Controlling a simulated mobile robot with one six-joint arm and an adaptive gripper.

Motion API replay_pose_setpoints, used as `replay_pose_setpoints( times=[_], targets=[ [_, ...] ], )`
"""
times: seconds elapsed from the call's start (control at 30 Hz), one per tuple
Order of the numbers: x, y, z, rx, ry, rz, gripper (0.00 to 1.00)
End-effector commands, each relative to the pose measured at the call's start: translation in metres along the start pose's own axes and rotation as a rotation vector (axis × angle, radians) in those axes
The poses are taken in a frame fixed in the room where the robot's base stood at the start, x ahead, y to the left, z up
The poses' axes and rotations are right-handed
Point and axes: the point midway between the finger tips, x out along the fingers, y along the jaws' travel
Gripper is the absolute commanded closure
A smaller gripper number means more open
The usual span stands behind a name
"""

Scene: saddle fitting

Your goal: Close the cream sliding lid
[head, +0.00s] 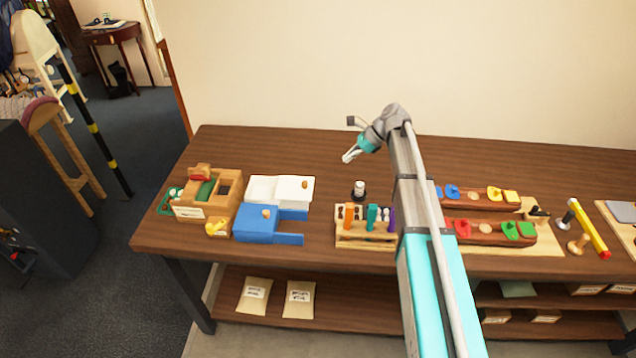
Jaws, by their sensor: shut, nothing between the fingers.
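My gripper (349,155) is shut and empty. It is up and to the right of the cream lid, apart from it, over the back of the table. Its fingers point down and left.
A wooden box (229,205) with a green part stands left of the lids. Boards with coloured pieces (488,229) lie farther right. The back of the wooden table (255,147) is clear.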

Motion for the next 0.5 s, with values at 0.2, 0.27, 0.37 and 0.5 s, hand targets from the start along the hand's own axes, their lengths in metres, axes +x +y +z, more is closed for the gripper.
replay_pose_setpoints(
  times=[0.2,0.27,0.37,0.5],
  targets=[
    [0.016,0.0,-0.018,0.002,0.0,-0.002,1.0],
    [0.018,0.0,-0.021,0.003,0.0,-0.003,1.0],
    [0.019,0.0,-0.024,0.004,0.0,-0.004,1.0],
    [0.018,0.0,-0.025,0.006,0.0,-0.006,1.0]
  ],
)
